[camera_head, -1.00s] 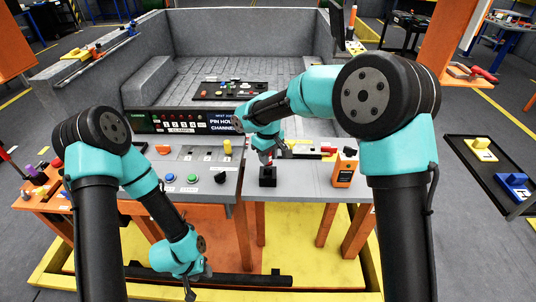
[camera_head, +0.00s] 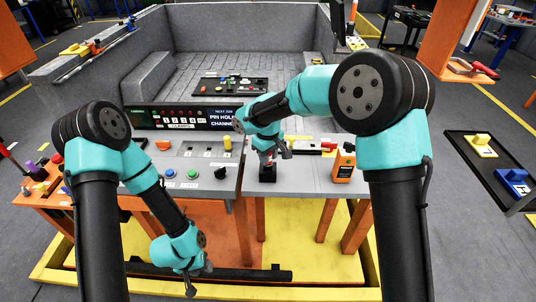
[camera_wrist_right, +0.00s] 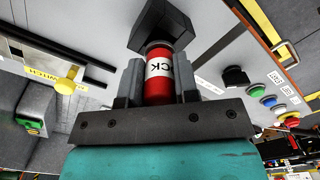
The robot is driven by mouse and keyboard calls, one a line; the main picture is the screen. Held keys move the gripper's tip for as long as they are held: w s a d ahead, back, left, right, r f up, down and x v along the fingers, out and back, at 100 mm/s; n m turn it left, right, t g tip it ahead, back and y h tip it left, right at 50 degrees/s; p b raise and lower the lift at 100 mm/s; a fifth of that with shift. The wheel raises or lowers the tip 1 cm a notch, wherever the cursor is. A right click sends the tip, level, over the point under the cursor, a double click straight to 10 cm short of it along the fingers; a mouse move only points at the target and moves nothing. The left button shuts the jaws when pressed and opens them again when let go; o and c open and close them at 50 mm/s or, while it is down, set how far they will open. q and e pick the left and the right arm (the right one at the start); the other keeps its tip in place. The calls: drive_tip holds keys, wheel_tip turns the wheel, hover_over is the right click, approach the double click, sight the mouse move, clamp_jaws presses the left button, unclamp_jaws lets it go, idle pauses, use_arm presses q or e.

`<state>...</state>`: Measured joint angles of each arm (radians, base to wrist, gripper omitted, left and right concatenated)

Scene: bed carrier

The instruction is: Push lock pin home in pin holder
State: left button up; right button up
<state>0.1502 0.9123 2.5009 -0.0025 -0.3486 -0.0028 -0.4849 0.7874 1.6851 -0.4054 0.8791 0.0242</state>
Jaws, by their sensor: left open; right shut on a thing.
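The red lock pin (camera_wrist_right: 158,88), with a white band of black letters, stands between the fingers of my right gripper (camera_wrist_right: 158,82) in the right wrist view. The gripper is shut on it. The pin's far end meets the black pin holder (camera_wrist_right: 168,28); how deep it sits cannot be told. In the head view the pin holder (camera_head: 267,173) stands on the grey bench, directly below my right gripper (camera_head: 267,157). My left gripper (camera_head: 194,286) hangs open and empty, low in front of the bench.
The grey bench (camera_head: 310,178) carries an orange device (camera_head: 343,167) right of the holder. A black knob (camera_head: 220,172), blue and green buttons and a yellow switch (camera_head: 227,143) are on its left. A dark display (camera_head: 185,118) stands behind. A black bar lies low in front.

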drive_tip(key=shift+f, duration=0.85)
drive_tip(key=o, duration=1)
drive_tip(key=shift+o, duration=0.2)
wheel_tip(320, 180, up, 17)
drive_tip(key=shift+r, duration=0.2)
drive_tip(key=shift+f, duration=0.15)
